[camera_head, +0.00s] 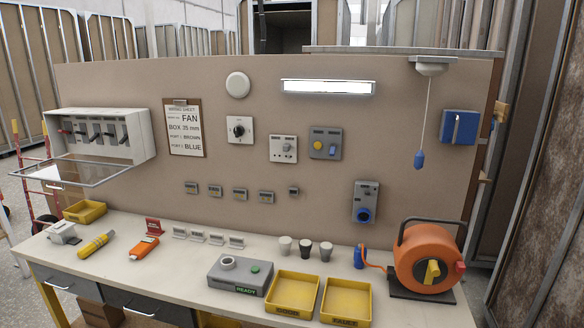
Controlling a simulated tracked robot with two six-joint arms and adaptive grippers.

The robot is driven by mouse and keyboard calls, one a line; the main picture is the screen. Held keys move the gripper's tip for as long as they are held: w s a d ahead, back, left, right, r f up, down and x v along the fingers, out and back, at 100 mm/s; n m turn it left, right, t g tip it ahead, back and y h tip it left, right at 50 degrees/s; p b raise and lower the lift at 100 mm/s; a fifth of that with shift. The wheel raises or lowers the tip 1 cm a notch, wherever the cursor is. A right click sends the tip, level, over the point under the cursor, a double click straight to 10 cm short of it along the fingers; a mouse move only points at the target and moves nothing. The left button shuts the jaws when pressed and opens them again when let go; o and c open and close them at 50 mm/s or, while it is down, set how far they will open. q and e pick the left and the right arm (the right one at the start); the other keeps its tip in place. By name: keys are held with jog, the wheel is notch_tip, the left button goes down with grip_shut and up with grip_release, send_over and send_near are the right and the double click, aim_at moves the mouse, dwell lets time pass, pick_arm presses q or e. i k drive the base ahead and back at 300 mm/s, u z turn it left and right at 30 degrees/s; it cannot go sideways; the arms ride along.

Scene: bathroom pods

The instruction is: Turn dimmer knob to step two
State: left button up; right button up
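A white wall plate with a dark round knob (239,129), which looks like the dimmer, is mounted on the beige board between the paper sheet and the switch plates. Small marks surround the knob, but they are too small to read, so I cannot tell which step it points to. Nothing covers the plate. Neither of my grippers shows in the head view.
A workbench (150,270) runs below the board, bearing yellow trays (293,291), a grey box with a green READY label (240,275) and an orange cable reel (425,256). An open breaker box (100,135) juts out at left. A pull cord (424,110) hangs at right.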

aim_at(238, 130)
jog(key=z, duration=0.2)
jog(key=i, duration=0.2)
jog(key=u, duration=3.4)
jog(key=k, duration=1.15)
jog(key=u, duration=0.45)
jog(key=i, duration=0.55)
jog(key=z, duration=0.9)
jog(key=i, duration=1.25)
jog(key=z, duration=0.9)
